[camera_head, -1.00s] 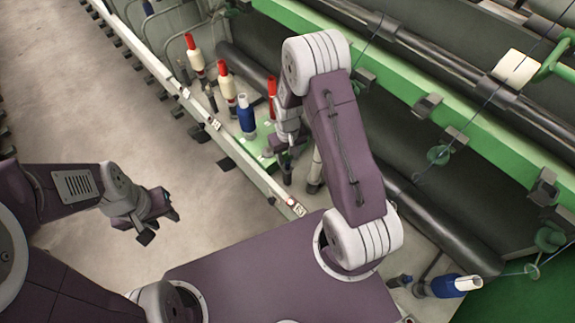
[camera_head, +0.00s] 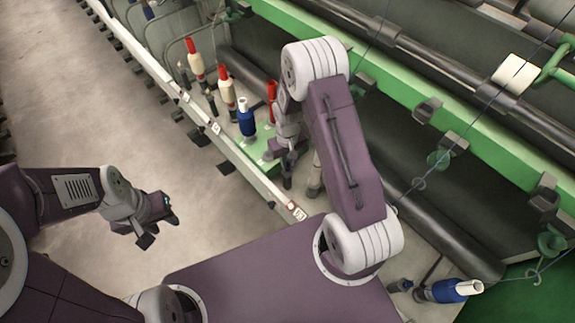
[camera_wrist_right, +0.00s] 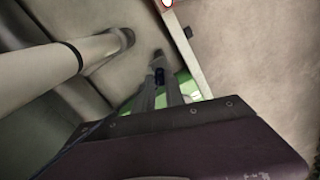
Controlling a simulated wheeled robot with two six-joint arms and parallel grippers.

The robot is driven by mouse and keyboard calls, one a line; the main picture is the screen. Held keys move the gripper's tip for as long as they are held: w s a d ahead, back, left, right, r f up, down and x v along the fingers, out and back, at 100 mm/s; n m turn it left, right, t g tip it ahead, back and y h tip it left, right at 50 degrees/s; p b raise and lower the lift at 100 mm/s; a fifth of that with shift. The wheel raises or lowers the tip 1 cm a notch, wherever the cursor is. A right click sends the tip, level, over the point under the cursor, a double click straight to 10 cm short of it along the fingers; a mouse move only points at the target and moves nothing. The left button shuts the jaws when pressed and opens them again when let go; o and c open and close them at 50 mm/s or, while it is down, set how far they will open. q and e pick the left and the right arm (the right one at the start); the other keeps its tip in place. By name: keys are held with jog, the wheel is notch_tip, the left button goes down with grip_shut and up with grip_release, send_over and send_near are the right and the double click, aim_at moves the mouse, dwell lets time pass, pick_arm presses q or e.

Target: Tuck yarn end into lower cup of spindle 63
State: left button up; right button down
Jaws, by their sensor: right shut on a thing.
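My right gripper (camera_head: 286,168) points down near the green-topped part of the spindle rail, and its tips are partly hidden by my arm. In the right wrist view its fingers (camera_wrist_right: 160,85) are close together with a small dark-blue piece between them, which looks like the yarn end (camera_wrist_right: 159,76). The yarn is too thin to follow from there. Spindle 63 cannot be singled out, as the rail labels are unreadable and no lower cup shows clearly. My left gripper (camera_head: 160,228) is open and empty over the floor at the left.
A blue bobbin (camera_head: 246,118), red-topped bobbins (camera_head: 227,88) and a red tube (camera_head: 272,100) stand close left of my right gripper. A green beam (camera_head: 400,95) crosses behind my arm. The floor (camera_head: 90,120) is clear.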

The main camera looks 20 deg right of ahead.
aim_at(288, 164)
notch_tip(288, 164, up, 8)
jog(key=shift+r, duration=0.1)
jog(key=shift+w, duration=0.4)
jog(key=f+p, duration=0.1)
jog(key=p, duration=0.4)
jog(key=s+f+p, duration=0.1)
jog(key=p, duration=0.5)
jog(key=shift+f, duration=0.3)
jog(key=shift+f, duration=0.1)
